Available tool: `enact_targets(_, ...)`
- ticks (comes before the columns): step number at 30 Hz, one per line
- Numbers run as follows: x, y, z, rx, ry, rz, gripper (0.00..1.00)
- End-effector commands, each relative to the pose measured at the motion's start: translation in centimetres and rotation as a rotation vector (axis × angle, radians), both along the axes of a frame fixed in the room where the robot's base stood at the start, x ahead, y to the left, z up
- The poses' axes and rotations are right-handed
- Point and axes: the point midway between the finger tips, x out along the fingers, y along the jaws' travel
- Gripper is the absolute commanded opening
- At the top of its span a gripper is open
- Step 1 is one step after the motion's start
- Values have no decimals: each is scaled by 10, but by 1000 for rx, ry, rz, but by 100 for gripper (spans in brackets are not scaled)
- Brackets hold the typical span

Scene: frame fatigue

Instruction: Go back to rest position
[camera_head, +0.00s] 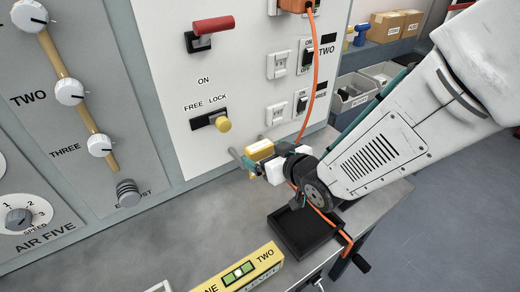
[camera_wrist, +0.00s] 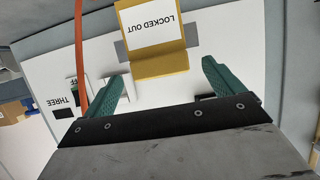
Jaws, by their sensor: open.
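My gripper (camera_head: 254,160) is in front of the white panel (camera_head: 165,82), at the end of my arm reaching in from the right. In the wrist view its two green fingers (camera_wrist: 162,82) are spread wide with nothing between their tips. A yellow block with a white "LOCKED OUT" label (camera_wrist: 155,40) is just beyond the fingers, over a grey strip. In the head view the yellow block (camera_head: 260,150) shows beside the fingers. I cannot tell whether it touches them.
A red handle (camera_head: 213,26) and a yellow knob (camera_head: 223,124) stick out of the panel. An orange cable (camera_head: 316,70) hangs close to my gripper. A black tray (camera_head: 300,232) and a yellow level (camera_head: 240,272) lie on the grey bench (camera_head: 170,225). Open floor is at right.

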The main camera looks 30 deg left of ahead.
Motion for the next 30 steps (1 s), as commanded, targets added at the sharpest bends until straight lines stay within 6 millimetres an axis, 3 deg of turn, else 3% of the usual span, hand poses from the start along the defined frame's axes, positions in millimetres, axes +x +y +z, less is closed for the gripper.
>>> enact_targets(6, -8, -16, 8, 1, -2, 0, 93)
enact_targets(23, -3, -23, 12, -8, -1, -16, 93)
enact_targets(26, 16, -47, 24, -52, 11, -79, 93)
enact_targets(29, 44, -97, 43, -133, 42, -193, 93)
enact_targets(30, 53, -123, 53, -170, 63, -249, 93)
